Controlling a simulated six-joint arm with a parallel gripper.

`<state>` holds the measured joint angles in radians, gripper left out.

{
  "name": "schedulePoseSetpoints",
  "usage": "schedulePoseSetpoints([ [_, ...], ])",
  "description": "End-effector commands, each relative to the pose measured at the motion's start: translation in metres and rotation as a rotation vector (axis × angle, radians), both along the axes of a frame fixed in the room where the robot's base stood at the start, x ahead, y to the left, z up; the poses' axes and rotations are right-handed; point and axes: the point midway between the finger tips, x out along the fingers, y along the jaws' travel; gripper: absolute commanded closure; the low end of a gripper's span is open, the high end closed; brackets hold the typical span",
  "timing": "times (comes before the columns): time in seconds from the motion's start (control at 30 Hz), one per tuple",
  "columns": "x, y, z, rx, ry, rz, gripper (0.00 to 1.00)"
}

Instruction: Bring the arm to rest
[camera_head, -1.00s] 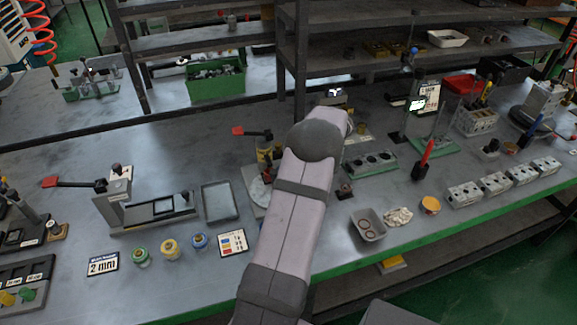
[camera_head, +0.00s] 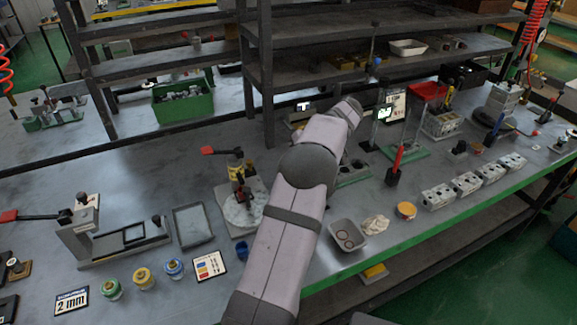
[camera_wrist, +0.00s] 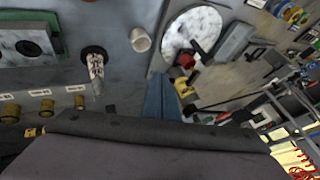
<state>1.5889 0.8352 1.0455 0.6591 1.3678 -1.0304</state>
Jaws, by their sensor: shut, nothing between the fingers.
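My arm (camera_head: 285,225) rises from the bottom middle of the head view and bends at a dark elbow, with the forearm (camera_head: 325,135) stretching up and right. My gripper is hidden behind it there. In the wrist view my gripper (camera_wrist: 162,95) shows as narrow blue fingers close together, shut and empty. They lie in front of the bench, below a white round disc (camera_wrist: 193,35) with a red knob. The same disc (camera_head: 238,212) stands left of my arm in the head view.
A clamp fixture (camera_head: 100,230), grey tray (camera_head: 192,226) and colored jars (camera_head: 143,278) stand left of my arm. A grey dish (camera_head: 347,236), red-handled tool (camera_head: 395,165) and valve blocks (camera_head: 467,183) stand right. Shelving (camera_head: 258,70) rises behind. In the wrist view, a pale cup (camera_wrist: 140,40) stands nearby.

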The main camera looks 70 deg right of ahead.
Motion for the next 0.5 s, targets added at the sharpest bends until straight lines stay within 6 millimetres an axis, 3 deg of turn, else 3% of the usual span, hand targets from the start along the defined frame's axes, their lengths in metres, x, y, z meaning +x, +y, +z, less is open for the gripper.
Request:
schedulePoseSetpoints([
  [0.37, -0.006, -0.001, 0.009, 0.000, 0.000, 0.000, 1.00],
  [0.5, 0.004, 0.005, 0.010, 0.007, 0.008, 0.010, 1.00],
])
